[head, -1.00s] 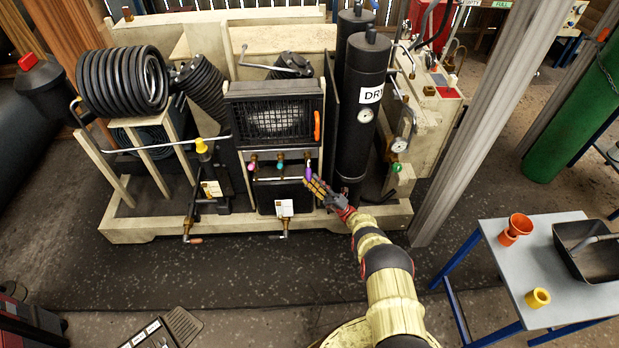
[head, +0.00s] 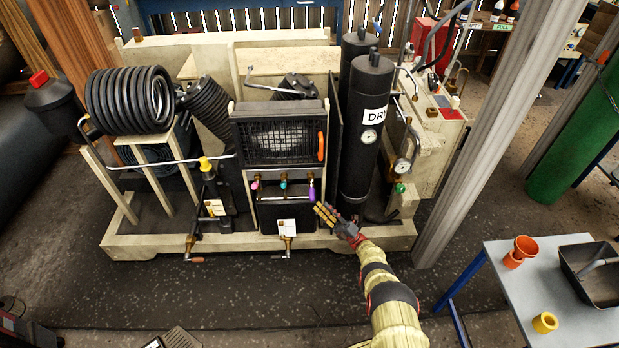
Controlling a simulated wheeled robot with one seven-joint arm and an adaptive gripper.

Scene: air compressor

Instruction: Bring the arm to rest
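My arm (head: 388,295) reaches up from the bottom of the head view toward the air compressor (head: 270,243). My gripper (head: 327,215) is at the compressor's front, below and right of the purple-handled valve (head: 312,190). A small gap shows between the fingers and that handle. The yellowish fingers look extended, but they overlap in this view, so I cannot tell whether they are apart or together. I see nothing held. Pink (head: 255,184) and teal (head: 283,183) valve handles sit in the same row to the left.
The black dryer cylinder (head: 362,150) stands just behind my gripper. A grey post (head: 478,140) rises to the right. The floor before the compressor is open.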

